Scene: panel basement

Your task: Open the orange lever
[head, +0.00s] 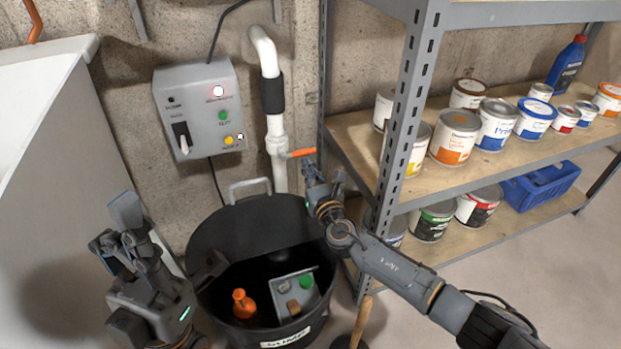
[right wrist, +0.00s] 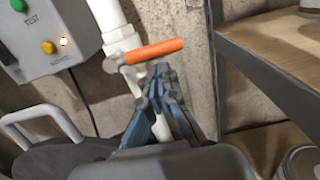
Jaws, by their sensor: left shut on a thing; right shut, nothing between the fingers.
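The orange lever (head: 302,153) sticks out to the right from the valve on the white vertical pipe (head: 276,136). It lies almost level, and it shows close up in the right wrist view (right wrist: 154,52). My right gripper (head: 316,172) is shut and empty. Its fingertips (right wrist: 158,76) appear just below the lever; I cannot tell whether they touch it. My left gripper (head: 118,226) is at the lower left, well away from the lever. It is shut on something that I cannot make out.
A grey control box (head: 202,110) with buttons hangs left of the pipe. A black sump bin (head: 265,333) with its lid (head: 250,232) raised stands below, holding an orange object (head: 243,303) and a grey box. A metal shelf (head: 398,120) with paint cans is close on the right.

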